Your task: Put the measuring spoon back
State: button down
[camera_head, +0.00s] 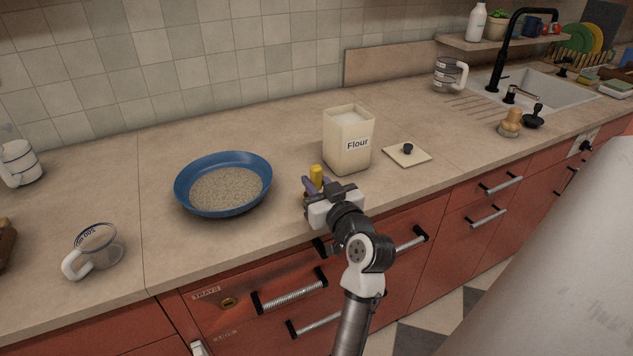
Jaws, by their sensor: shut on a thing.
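My gripper (318,186) is over the counter's front part, between the blue bowl (183,197) and the Flour canister (337,150). It is shut on a small yellow thing (316,171) standing up between its fingers, which appears to be the measuring spoon. The lower part of this yellow thing is hidden by my gripper. The cream canister is uncovered, with white flour showing near its top. Its square lid (416,158) with a black knob lies flat on the counter to its right.
The blue bowl holds a grainy beige heap. A clear measuring cup (103,249) stands at the left, and a clear jug (446,75) near the sink (540,92). A wooden-handled brush (511,122) and a black item (534,117) stand at the right. The counter behind the bowl is clear.

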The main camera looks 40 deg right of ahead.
jog(key=shift+f, duration=0.15)
jog(key=c, duration=1.3)
grip_release()
jog(key=shift+o, duration=0.2)
jog(key=shift+r, duration=0.3)
jog(key=b+v, duration=0.3)
jog(key=v, duration=0.9)
